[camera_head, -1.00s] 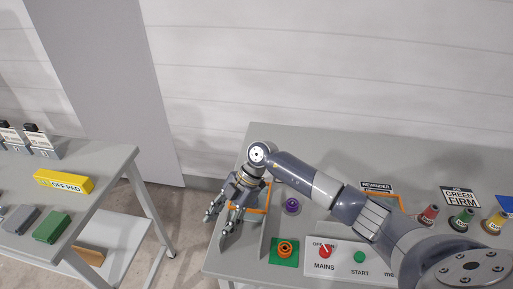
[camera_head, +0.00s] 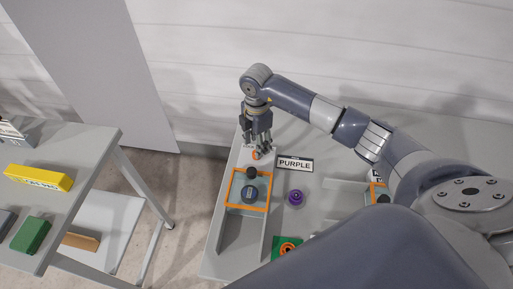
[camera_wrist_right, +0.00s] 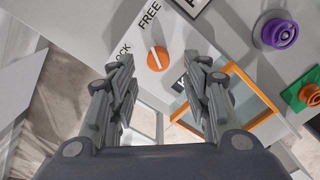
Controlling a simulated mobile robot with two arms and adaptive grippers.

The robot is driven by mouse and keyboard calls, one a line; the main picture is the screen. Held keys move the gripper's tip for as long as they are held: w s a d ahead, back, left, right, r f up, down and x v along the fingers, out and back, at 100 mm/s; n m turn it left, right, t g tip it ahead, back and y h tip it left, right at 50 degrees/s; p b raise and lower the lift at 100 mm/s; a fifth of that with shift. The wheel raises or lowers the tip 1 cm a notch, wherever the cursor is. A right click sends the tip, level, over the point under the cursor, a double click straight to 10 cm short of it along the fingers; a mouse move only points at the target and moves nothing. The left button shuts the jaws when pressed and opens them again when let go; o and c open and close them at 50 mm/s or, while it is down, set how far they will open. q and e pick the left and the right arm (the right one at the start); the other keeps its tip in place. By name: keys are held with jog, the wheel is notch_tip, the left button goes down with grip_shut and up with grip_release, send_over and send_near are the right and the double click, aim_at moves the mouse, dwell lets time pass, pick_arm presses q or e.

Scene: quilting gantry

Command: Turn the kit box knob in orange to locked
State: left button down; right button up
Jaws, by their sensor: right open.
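An orange round knob with a white line across it shows in the right wrist view (camera_wrist_right: 158,60), on a white plate. FREE is printed above it and LOCK to its left. The line slants between upper left and lower right; I cannot tell which end is the pointer. In the head view the knob (camera_head: 256,155) is mostly hidden behind my right gripper (camera_head: 259,148). My right gripper (camera_wrist_right: 163,70) is open, its fingers on either side of the knob in the wrist view, with no visible contact. My left gripper is not in view.
An orange-framed box (camera_head: 230,190) with a dark round item stands in front of the knob. A PURPLE sign (camera_head: 295,163) and purple spool (camera_head: 295,197) are to the right. A green pad (camera_head: 280,250) carries an orange spool. A side table (camera_head: 85,150) is at left.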

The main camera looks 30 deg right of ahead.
notch_tip(320, 180, down, 4)
jog(key=shift+w+f+p, duration=0.1)
jog(key=shift+w+p, duration=0.05)
jog(key=shift+p, duration=0.15)
jog(key=shift+f, duration=0.45)
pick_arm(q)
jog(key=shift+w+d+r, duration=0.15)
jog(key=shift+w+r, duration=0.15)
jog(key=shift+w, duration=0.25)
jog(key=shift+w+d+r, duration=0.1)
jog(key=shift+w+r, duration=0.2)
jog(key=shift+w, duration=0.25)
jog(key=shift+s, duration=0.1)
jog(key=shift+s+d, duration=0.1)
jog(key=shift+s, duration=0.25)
pick_arm(e)
grip_shut()
